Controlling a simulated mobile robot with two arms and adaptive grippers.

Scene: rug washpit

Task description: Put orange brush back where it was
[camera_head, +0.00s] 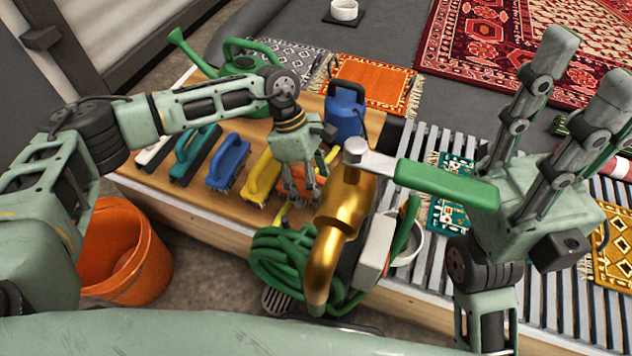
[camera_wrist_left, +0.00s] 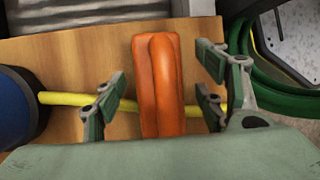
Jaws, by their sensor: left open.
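The orange brush (camera_wrist_left: 160,85) lies on the wooden board (camera_wrist_left: 75,70) in the left wrist view, its handle pointing along the view. My left gripper (camera_head: 302,192) is low over the board, right of the yellow brush (camera_head: 262,179). Its fingers are open, one on each side of the orange brush, with gaps visible. In the head view the gripper and the brass tap largely hide the orange brush. My right gripper (camera_head: 575,90) is raised at the right with its fingers spread and nothing between them.
A blue brush (camera_head: 228,164), a teal one (camera_head: 195,153) and a white one stand in a row to the left. A brass tap (camera_head: 335,230) with a green lever (camera_head: 447,184) and a green hose (camera_head: 285,262) are close by. A yellow hose (camera_wrist_left: 70,99) crosses the board.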

